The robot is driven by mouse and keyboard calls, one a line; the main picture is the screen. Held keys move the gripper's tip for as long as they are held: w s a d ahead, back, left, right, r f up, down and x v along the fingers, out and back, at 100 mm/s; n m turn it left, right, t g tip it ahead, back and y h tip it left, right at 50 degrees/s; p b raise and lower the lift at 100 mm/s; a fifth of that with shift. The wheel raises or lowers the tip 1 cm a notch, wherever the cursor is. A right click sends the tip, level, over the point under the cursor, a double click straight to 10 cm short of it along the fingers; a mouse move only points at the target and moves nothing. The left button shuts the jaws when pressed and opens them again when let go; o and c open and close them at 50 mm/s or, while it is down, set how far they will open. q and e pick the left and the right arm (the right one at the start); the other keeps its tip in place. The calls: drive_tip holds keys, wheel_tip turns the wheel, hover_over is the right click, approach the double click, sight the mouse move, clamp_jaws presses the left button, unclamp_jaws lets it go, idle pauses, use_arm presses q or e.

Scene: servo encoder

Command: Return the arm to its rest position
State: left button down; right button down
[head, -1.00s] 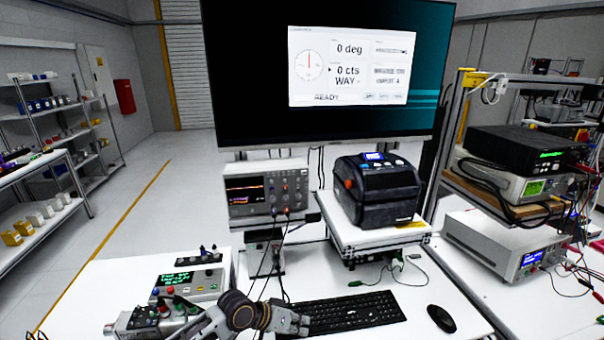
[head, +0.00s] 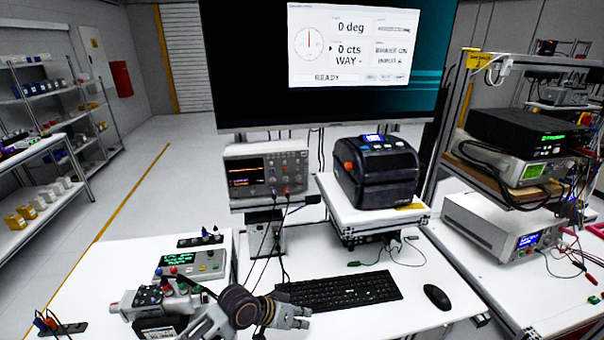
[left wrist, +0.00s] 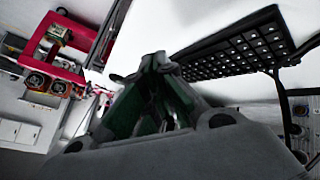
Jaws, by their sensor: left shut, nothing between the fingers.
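My left gripper (head: 296,315) is low over the front of the white table (head: 110,262), just in front of the black keyboard (head: 345,291). Its fingers are together with nothing between them. In the left wrist view the closed fingers (left wrist: 158,75) show in the middle, with the keyboard (left wrist: 235,48) beyond them. To the left of the arm in the head view is a grey device with knobs (head: 160,300), and behind it a control box with a green display (head: 190,262). My right gripper is not in view.
A monitor (head: 330,105) reads 0 deg and READY. An oscilloscope (head: 265,172) and a black printer (head: 377,175) stand at the back. A mouse (head: 436,297) lies right of the keyboard. Stacked instruments (head: 515,165) stand on the right.

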use_arm(q)
drive_tip(key=s+a+f+n+y, duration=0.15)
drive_tip(key=s+a+y, duration=0.25)
drive_tip(key=s+a, duration=0.55)
drive_tip(key=s+a+n+y, duration=0.2)
drive_tip(key=s+a+y, duration=0.35)
drive_tip(key=a, duration=0.75)
drive_tip(key=s+f+g+h+b, duration=0.1)
drive_tip(key=s+f, duration=0.1)
drive_tip(key=f, duration=1.5)
drive_tip(key=s+f+g+h+b, duration=0.1)
drive_tip(key=s+f, duration=0.1)
drive_tip(key=f, duration=1.5)
drive_tip(key=s+a+f+b, duration=0.1)
drive_tip(key=s+a+f, duration=0.1)
drive_tip(key=s+f, duration=0.9)
drive_tip(key=s+a+f+b, duration=0.1)
drive_tip(key=s+a+f, duration=0.1)
drive_tip(key=s+f, duration=0.9)
drive_tip(key=shift+f+m+g, duration=0.25)
drive_tip(key=shift+m+g, duration=0.1)
drive_tip(key=shift+g, duration=0.05)
drive_tip(key=shift+y, duration=0.25)
